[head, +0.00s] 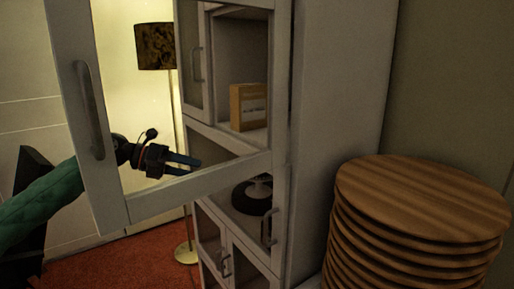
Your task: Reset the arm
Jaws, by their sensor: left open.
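My left gripper (183,162) shows in the head view left of centre. My green left arm (40,207) comes in from the left edge. The gripper's two dark fingers point right and are apart, with nothing between them. It is seen through or just at the glass pane of an open cabinet door (156,203). I cannot tell whether it touches the door. My right gripper is not in view.
A white cabinet (340,110) stands in the middle, with a box (248,106) on a shelf and a dark round object (250,197) lower down. Stacked round wooden boards (422,200) fill the lower right. A floor lamp (156,47) stands behind on a red carpet (110,265).

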